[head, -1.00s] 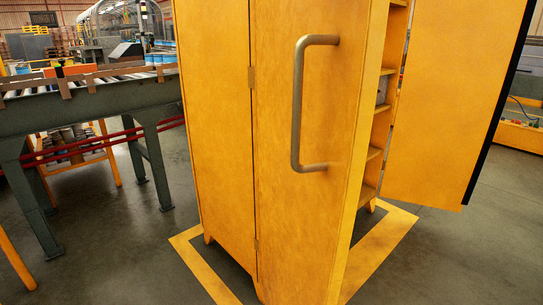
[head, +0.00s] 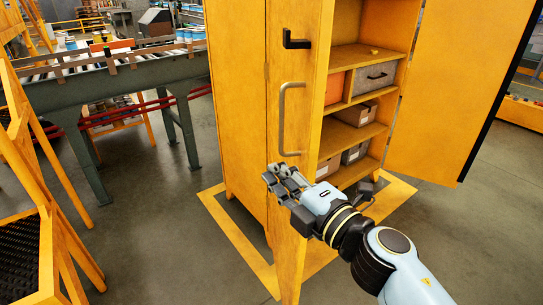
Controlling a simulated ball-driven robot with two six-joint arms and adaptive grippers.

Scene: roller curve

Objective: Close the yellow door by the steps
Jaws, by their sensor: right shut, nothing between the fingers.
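The yellow cabinet stands in the middle of the head view, with its left door (head: 300,60) swung out toward me. This door carries a grey bar handle (head: 283,120) and a black latch lever (head: 297,39) above it. The cabinet's other door (head: 443,85) is swung wide open at the right. My right gripper (head: 272,176) is shut and empty, in front of the left door just below the bar handle. I cannot tell whether it touches the door. My left gripper is not in view. Yellow steps (head: 47,265) stand at the left edge.
Inside the cabinet are shelves (head: 362,134) with a grey drawer box (head: 377,80) and smaller boxes. A roller conveyor (head: 110,75) with green legs runs behind at the left. A yellow floor outline (head: 238,240) surrounds the cabinet. Grey floor lies open between steps and cabinet.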

